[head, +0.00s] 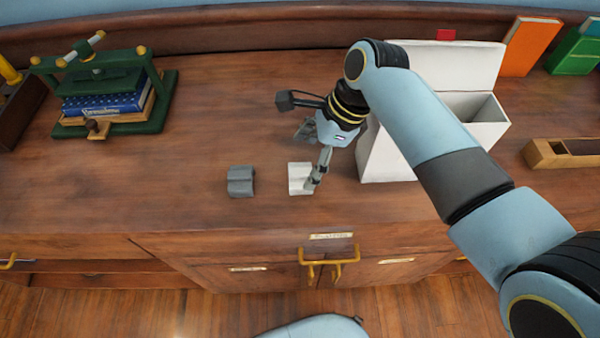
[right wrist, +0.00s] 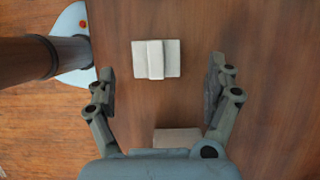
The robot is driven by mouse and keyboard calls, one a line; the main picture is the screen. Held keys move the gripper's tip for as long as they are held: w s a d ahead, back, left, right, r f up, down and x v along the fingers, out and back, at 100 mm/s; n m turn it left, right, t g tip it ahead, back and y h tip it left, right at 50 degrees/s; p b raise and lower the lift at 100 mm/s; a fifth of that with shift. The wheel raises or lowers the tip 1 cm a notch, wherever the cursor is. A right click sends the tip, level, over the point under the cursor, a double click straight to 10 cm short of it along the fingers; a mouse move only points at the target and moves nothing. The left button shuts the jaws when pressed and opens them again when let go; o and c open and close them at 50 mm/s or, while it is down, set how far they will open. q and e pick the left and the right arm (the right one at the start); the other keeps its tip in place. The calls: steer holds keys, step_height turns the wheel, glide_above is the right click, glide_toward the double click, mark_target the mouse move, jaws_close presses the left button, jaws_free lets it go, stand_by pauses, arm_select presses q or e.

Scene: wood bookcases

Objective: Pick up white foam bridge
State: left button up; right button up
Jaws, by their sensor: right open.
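The white foam bridge (head: 298,180) lies on the wooden counter near its front edge, partly covered by a finger of my right gripper in the head view. My right gripper (head: 309,156) is open above it, coming in from the right. In the right wrist view, a pale block with a raised middle band, apparently the white foam bridge (right wrist: 142,59), lies ahead between the spread fingers of my right gripper (right wrist: 160,80). I see no contact. My left gripper is not in view.
A grey bridge-shaped block (head: 240,181) lies left of the white one. A white open box (head: 385,158) stands close on the right. A green press (head: 165,95) with books is at the back left. The front-left counter is clear.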

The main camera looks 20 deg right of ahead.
mark_target(302, 171)
steer(key=x, duration=0.4)
steer(key=shift+s+a+f, duration=0.2)
steer(key=shift+f, duration=0.15)
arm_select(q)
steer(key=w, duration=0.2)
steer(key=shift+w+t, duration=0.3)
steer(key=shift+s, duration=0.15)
arm_select(e)
steer(key=shift+c, duration=0.2)
steer(key=c, duration=0.4)
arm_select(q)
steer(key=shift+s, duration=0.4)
arm_select(e)
steer(key=c, duration=0.4)
